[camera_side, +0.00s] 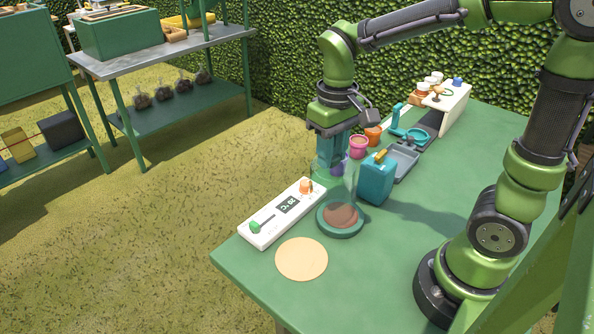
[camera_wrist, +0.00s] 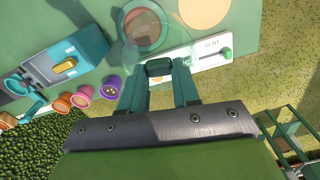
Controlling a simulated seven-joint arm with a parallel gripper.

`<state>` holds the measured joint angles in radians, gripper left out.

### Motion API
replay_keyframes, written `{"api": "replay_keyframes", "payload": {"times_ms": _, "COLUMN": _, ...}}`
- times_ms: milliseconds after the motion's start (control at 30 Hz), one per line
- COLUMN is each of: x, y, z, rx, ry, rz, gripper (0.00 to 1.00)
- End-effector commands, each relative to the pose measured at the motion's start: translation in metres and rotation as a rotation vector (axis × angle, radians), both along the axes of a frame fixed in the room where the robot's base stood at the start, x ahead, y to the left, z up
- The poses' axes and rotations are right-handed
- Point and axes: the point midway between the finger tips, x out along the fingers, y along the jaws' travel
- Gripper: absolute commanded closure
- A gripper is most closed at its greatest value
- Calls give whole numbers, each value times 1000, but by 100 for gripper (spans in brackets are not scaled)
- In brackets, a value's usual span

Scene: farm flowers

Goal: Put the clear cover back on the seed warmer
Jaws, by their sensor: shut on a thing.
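My gripper (camera_side: 331,160) is shut on the knob of the clear cover (camera_side: 350,176), a see-through dome that is faint in the side view. In the wrist view my gripper's fingers (camera_wrist: 159,82) grip its dark green knob (camera_wrist: 158,68), and the clear dome (camera_wrist: 135,58) spreads beyond it. The cover hangs above the table; its exact height and tilt are hard to tell. The seed warmer's round green base (camera_side: 322,225) holds brown soil (camera_side: 341,214) and is uncovered. In the wrist view the dome partly overlaps the base.
A white control panel (camera_side: 268,226) lies left of the base, with a tan disc (camera_side: 302,259) in front. A teal box (camera_side: 375,180) stands close on the right. Pink (camera_side: 358,146) and orange (camera_side: 373,135) pots and a grey tray (camera_side: 404,160) are behind.

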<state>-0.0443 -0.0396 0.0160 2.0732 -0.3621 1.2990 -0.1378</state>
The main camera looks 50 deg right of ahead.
Motion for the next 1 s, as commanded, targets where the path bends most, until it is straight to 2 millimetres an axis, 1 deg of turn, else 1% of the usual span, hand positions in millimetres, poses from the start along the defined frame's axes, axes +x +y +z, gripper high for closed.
{"api": "replay_keyframes", "payload": {"times_ms": 33, "x": -3, "y": -16, "z": 0, "rx": 0, "ry": -1, "rz": -1, "gripper": 100}}
{"api": "replay_keyframes", "payload": {"times_ms": 100, "x": -7, "y": -31, "z": -2, "rx": 0, "ry": 1, "rz": 30, "gripper": 100}}
{"api": "replay_keyframes", "payload": {"times_ms": 167, "x": -9, "y": -35, "z": -3, "rx": 0, "ry": 3, "rz": 70, "gripper": 100}}
{"api": "replay_keyframes", "payload": {"times_ms": 300, "x": -10, "y": -34, "z": -6, "rx": -1, "ry": 6, "rz": 153, "gripper": 100}}
{"api": "replay_keyframes", "payload": {"times_ms": 467, "x": -10, "y": -34, "z": -13, "rx": -1, "ry": 7, "rz": 168, "gripper": 100}}
{"api": "replay_keyframes", "payload": {"times_ms": 800, "x": -11, "y": -34, "z": -46, "rx": 0, "ry": 9, "rz": 167, "gripper": 100}}
{"api": "replay_keyframes", "payload": {"times_ms": 1000, "x": -10, "y": -34, "z": -61, "rx": -1, "ry": 8, "rz": 166, "gripper": 100}}
